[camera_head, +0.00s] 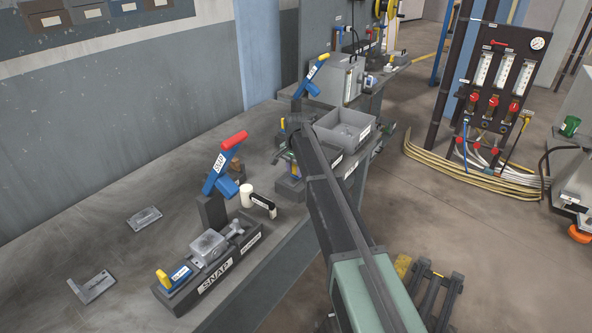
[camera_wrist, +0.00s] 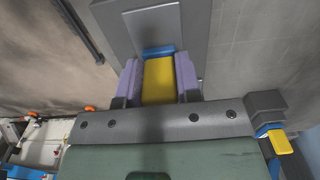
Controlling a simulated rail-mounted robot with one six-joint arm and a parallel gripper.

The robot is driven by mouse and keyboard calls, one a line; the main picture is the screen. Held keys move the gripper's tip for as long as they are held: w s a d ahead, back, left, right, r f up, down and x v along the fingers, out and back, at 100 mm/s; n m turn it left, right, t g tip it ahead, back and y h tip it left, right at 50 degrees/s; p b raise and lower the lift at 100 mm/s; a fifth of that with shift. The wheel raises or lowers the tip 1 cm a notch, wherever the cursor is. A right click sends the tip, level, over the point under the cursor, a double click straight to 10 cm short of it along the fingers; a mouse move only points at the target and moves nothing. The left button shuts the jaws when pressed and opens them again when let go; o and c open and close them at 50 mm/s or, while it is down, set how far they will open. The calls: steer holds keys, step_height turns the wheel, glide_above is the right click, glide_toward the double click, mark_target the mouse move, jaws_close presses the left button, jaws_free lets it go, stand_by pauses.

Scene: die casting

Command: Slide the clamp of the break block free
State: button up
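A dark fixture labelled SNAP (camera_head: 215,283) stands on the bench at lower left. A blue slide clamp with a yellow grip (camera_head: 165,278) sits at its near left end. My gripper (camera_head: 289,163) is farther along the bench, at a second dark fixture (camera_head: 292,188) largely hidden by my arm. In the wrist view, my two purple fingers (camera_wrist: 159,78) lie along both sides of a yellow grip (camera_wrist: 158,82) with a blue part (camera_wrist: 158,51) beyond it. No gap shows between fingers and grip. I cannot tell which fixture is the break block.
A blue lever with a red handle (camera_head: 225,160) rises behind the SNAP fixture, and another blue lever (camera_head: 311,76) beyond my gripper. A grey bin (camera_head: 344,131) stands to the right. Loose metal brackets (camera_head: 145,218) lie on the bench. A yellow-and-blue part (camera_wrist: 277,137) shows at right in the wrist view.

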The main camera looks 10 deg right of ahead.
mark_target(290, 182)
jaws_close()
steer(key=shift+s+a, duration=1.2)
steer(key=o, duration=0.8)
jaws_free()
steer(key=shift+a, duration=0.1)
steer(key=shift+r, duration=0.1)
